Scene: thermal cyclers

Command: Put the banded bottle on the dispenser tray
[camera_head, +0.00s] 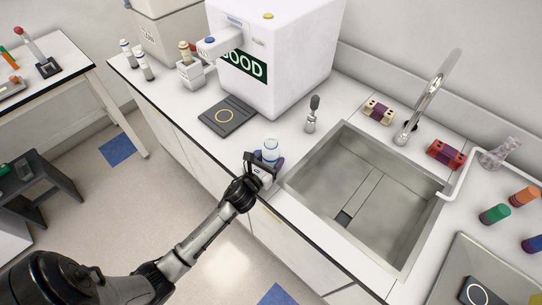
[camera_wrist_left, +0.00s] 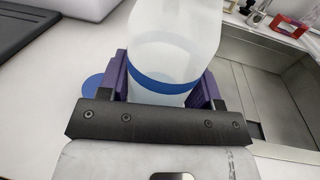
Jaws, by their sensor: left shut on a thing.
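The banded bottle (camera_head: 271,149) is pale and translucent with a blue band; it stands between my left gripper's fingers (camera_head: 264,167) by the counter's front edge, left of the sink. In the left wrist view, the purple-padded fingers (camera_wrist_left: 166,88) are shut on both sides of the bottle (camera_wrist_left: 174,38), at about the band. Its base is hidden, so I cannot tell whether it touches the counter. The dark dispenser tray (camera_head: 213,112), with a yellow ring, lies in front of the white dispenser (camera_head: 290,75), up and left of the gripper. My right gripper is not in view.
The sink (camera_head: 330,190) with its tap (camera_head: 428,95) is right of the gripper. A small grey-headed tool (camera_head: 312,112) stands between dispenser and sink. Several bottles (camera_head: 140,62) stand at the far left. A blue disc (camera_wrist_left: 92,85) lies beside the held bottle.

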